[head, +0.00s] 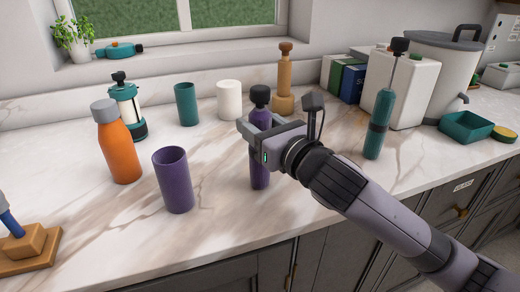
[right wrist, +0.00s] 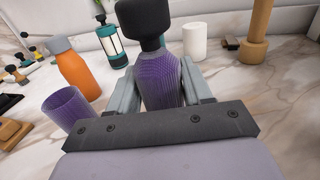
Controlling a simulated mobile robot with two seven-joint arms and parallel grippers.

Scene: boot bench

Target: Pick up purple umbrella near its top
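The purple umbrella (head: 261,170) is upright at the middle of the counter, slim and rolled, with a black knob (head: 260,95) on top. My right gripper (head: 258,135) is at its upper part, just below the knob. In the right wrist view the umbrella's purple body (right wrist: 163,80) lies between the two grey fingers, which press close on both sides with no clear gap. The gripper looks shut on it. The gripper hides part of the umbrella's middle in the head view. I cannot tell whether its foot touches the counter. My left gripper is not in view.
A purple cup (head: 173,182) and an orange bottle (head: 117,150) stand to the left. A wooden mill (head: 284,80) stands behind, a teal umbrella-like item (head: 378,125) to the right. A white cup (head: 229,100) and teal cup (head: 186,104) are behind. The counter's front edge is near.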

